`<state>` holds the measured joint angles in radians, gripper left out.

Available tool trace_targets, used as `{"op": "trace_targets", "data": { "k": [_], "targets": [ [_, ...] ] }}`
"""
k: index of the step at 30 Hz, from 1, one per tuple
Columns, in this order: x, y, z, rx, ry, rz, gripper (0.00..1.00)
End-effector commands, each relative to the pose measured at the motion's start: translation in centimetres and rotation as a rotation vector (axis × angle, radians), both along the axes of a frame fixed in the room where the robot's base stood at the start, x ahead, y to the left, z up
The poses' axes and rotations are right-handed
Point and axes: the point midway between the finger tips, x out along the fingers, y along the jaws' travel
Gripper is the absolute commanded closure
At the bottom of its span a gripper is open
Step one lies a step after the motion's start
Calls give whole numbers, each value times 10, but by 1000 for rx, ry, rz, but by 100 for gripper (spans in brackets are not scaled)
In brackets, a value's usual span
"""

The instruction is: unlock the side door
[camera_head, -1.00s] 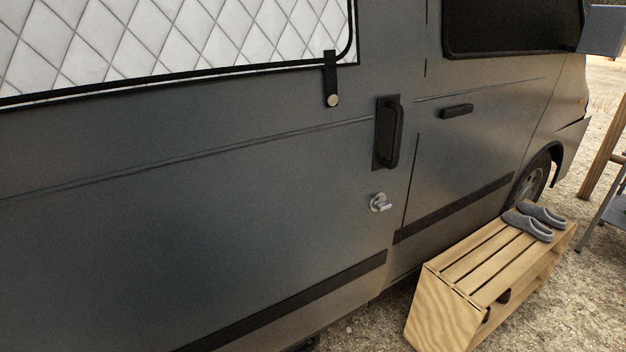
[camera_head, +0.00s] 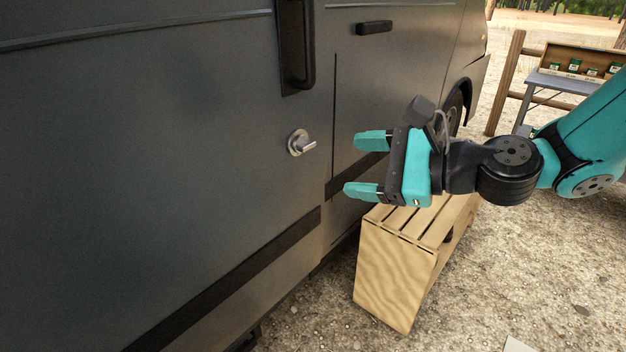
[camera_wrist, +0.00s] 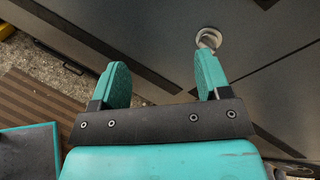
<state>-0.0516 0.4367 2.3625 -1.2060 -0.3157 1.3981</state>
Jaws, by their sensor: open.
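The dark grey side door (camera_head: 150,150) of the van fills the left of the head view. A silver lock with a thumb-turn (camera_head: 301,143) sits on it, below the black door handle (camera_head: 296,45). The turn piece points to the right and slightly up in the head view. My gripper (camera_head: 360,166) is open and empty, to the right of the lock and apart from it. In the wrist view, the lock (camera_wrist: 209,39) shows beyond the fingertips, just above the right finger.
A slatted wooden crate (camera_head: 395,277) stands on the gravel beside the van, below my gripper. A grey table (camera_head: 565,82) with a box of small jars (camera_head: 580,66) stands at the back right by a wooden fence. Open gravel lies at the front right.

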Motion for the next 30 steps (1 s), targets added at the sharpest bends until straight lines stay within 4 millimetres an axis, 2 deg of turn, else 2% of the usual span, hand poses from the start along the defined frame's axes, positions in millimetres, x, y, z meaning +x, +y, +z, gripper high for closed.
{"op": "trace_targets", "data": {
  "k": [1, 3, 7, 11, 17, 30],
  "targets": [
    [19, -8, -32, 111, 115, -91, 30],
    [40, -20, -44, 259, 248, -195, 30],
    [62, -37, -56, 433, 398, -308, 30],
    [71, -40, -53, 486, 441, -339, 30],
    [85, -22, -47, 484, 441, -338, 30],
    [146, 58, -53, 481, 433, -336, 30]
  ]
}}
